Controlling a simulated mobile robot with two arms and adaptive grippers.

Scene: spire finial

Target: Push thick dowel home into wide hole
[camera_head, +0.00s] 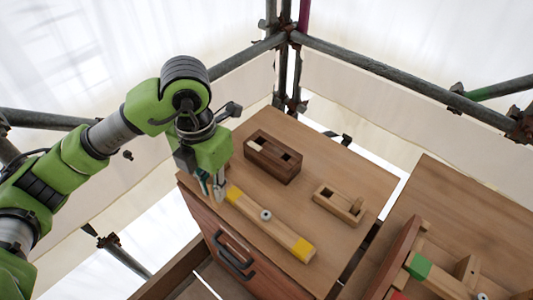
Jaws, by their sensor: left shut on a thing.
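My left gripper (212,192) points down at the left edge of the wooden cabinet top, close to one yellow end of a pale bar. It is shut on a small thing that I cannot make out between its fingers. A dark wooden block (272,165) stands behind and to the right of the gripper, apart from it. Its top has two openings; the left one shows something pale and the right one looks dark. I cannot tell the thick dowel for sure. My right gripper is out of view.
The pale bar (275,223) with yellow ends and a round metal piece lies along the cabinet's front edge. A small pale slotted block (338,204) stands to the right. A second wooden surface (450,205) with a tray of wooden parts lies beyond a gap. Scaffold poles surround the scene.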

